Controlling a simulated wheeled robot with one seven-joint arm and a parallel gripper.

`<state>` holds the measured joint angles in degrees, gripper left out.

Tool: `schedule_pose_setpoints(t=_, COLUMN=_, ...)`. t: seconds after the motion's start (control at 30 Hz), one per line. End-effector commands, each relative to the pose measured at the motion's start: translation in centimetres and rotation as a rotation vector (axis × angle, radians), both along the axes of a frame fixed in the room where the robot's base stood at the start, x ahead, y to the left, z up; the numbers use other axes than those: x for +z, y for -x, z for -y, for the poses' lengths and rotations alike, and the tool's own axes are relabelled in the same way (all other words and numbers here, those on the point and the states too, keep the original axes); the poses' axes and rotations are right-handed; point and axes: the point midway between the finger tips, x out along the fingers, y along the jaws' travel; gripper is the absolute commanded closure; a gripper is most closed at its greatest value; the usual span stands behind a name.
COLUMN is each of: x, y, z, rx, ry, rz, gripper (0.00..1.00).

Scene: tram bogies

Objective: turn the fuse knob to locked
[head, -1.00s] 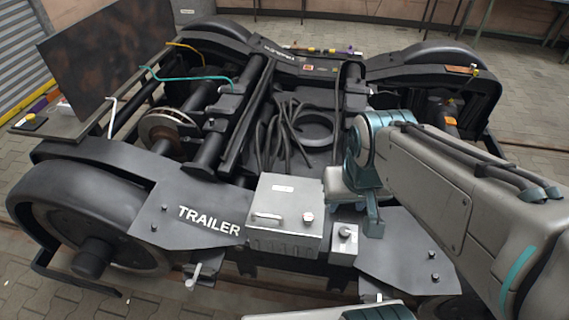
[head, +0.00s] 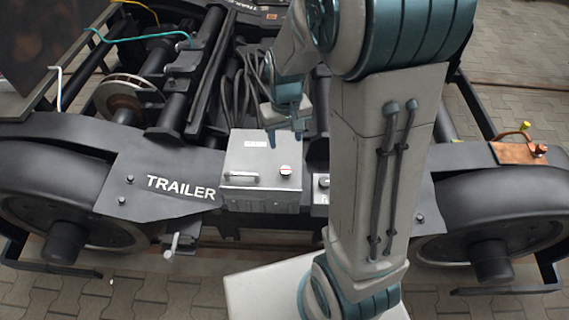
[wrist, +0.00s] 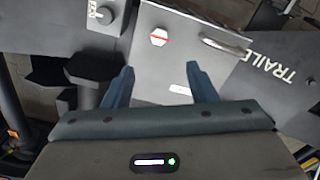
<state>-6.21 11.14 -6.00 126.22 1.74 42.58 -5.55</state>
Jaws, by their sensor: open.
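A grey metal box (head: 262,180) sits on the bogie frame beside the word TRAILER. Its lid carries a round pale knob (head: 286,170), which I take for the fuse knob. In the wrist view the knob (wrist: 159,38) is white with a red band across it, lying beyond and between my fingertips. My gripper (head: 286,141) points down over the back part of the lid, behind the knob. In the wrist view my gripper (wrist: 158,72) is open, with nothing between its fingers. Whether the fingertips touch the lid cannot be told.
A bar handle (head: 254,177) is on the lid left of the knob. A small switch box (head: 321,188) stands right of the grey box, partly hidden by my arm. Black cables (head: 240,90) lie behind. A copper-coloured plate (head: 518,153) sits on the right frame.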

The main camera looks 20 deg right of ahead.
Motion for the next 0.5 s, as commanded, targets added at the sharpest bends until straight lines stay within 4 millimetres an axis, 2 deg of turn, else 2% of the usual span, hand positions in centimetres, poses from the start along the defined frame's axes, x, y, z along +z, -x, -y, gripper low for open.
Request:
schedule_pose_setpoints(t=0.17, x=-2.0, y=0.0, z=0.1, rx=-0.001, ry=0.001, rz=-0.007, gripper=0.48)
schedule_pose_setpoints(t=0.5, x=-9.1, y=0.1, z=0.1, rx=-0.002, ry=0.001, rz=-0.008, gripper=0.48)
